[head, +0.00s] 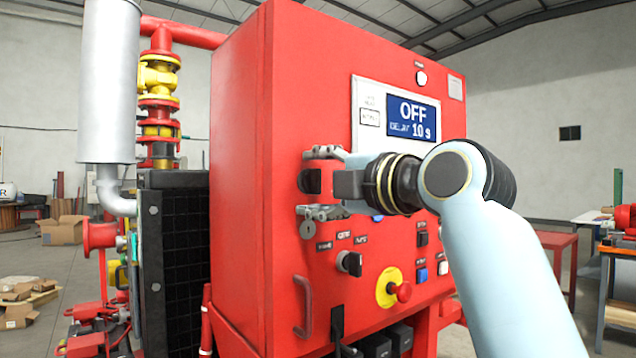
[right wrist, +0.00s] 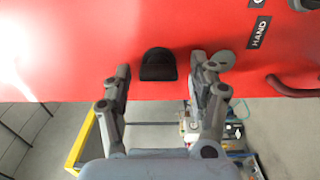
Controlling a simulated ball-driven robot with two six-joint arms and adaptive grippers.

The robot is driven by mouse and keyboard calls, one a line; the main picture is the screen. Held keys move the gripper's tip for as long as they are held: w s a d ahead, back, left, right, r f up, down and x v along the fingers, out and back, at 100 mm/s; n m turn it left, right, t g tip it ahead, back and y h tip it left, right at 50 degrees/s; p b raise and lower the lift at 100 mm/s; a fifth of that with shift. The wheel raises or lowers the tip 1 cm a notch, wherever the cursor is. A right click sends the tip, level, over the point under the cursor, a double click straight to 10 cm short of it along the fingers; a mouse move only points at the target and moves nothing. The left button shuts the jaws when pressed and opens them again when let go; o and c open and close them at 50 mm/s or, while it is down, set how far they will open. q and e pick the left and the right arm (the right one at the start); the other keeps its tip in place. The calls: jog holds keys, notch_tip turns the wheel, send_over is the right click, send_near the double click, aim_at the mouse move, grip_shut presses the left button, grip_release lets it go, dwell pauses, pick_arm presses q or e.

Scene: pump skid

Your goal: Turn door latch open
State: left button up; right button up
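The door latch (head: 309,181) is a small black piece on the front of the red cabinet, near its left edge. It also shows in the right wrist view (right wrist: 158,64) as a dark, rounded block on the red panel. My right gripper (head: 321,183) is open, with one finger above the latch and one below it in the head view. In the right wrist view the gripper (right wrist: 160,80) has a finger on each side of the latch, with visible gaps. Whether the fingertips touch the panel cannot be told. My left gripper is not in view.
A grey round keyhole disc (head: 307,230) sits just below the latch. Lower down are a black rotary switch (head: 349,263), a red emergency stop on yellow (head: 392,289) and a red door handle (head: 302,306). The display (head: 412,117) reads OFF. A black radiator (head: 175,270) stands left.

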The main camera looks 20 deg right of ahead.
jog(key=v, duration=0.7)
jog(key=shift+s, duration=0.25)
jog(key=shift+d, duration=0.1)
